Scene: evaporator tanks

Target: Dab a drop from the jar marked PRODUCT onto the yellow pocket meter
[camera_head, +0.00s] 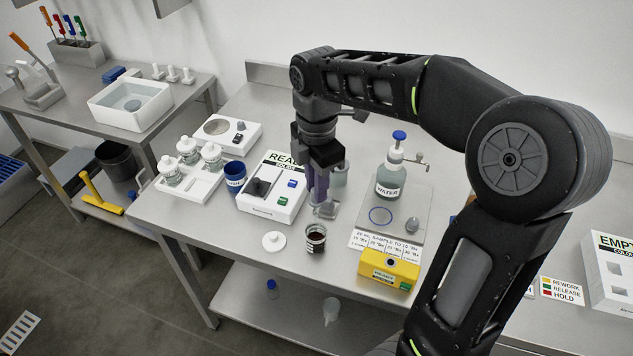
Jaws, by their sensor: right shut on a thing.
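A small open jar (315,240) with dark red contents stands near the table's front edge; its marking is too small to read. A white round lid (273,242) lies to its left. The yellow pocket meter (388,266) sits to the right of the jar, with a dark round spot on top. My right gripper (322,188) is above and behind the jar, shut on a small greyish, partly clear thing (325,210) that is mostly hidden by the fingers. It is apart from the meter; I cannot tell its exact height. My left gripper is out of view.
A WATER bottle (390,181) with a blue top stands on a grey tray behind the meter. A white reader box (273,190), a blue cup (235,175) and a tray of white-capped bottles (190,186) stand left. A sample card (366,240) lies behind the meter.

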